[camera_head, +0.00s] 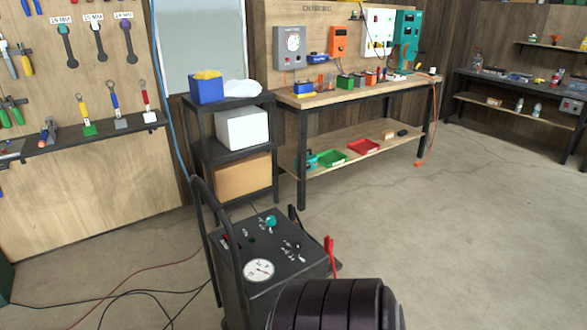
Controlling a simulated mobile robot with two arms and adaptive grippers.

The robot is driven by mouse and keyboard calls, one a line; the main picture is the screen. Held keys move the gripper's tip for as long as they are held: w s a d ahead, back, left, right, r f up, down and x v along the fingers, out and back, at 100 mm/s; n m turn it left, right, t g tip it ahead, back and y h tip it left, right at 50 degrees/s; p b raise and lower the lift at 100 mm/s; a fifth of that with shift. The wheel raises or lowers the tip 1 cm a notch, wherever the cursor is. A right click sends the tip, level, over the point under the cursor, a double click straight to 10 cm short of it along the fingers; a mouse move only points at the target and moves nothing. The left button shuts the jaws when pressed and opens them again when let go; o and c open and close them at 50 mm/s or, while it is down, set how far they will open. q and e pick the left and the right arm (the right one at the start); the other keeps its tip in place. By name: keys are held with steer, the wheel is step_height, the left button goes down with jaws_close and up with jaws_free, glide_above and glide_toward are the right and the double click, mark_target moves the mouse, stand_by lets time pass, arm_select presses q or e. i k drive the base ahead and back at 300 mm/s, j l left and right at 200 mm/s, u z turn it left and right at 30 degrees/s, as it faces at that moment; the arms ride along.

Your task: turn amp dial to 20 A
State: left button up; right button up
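A dark wheeled-cart-style unit (285,262) with a tall bent handle stands at the lower middle. Its sloped top panel carries a round white gauge (259,270) with a needle, a teal knob (271,222) near the back, and several small switches or terminals. I cannot tell which control is the amp dial, and its markings are too small to read. A red clamp (330,255) hangs at the unit's right side. Neither gripper shows in the head view. A dark ribbed shape at the bottom edge hides the unit's lower right front.
Black and red cables (135,293) lie on the floor at left. A dark shelf rack (228,150) with boxes stands right behind the unit. A charging workbench (345,97) is at the back, with a tool board (85,160) at left. The concrete floor (470,235) at right is clear.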

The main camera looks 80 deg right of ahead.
mark_target(270, 220)
steer(key=z, duration=1.85)
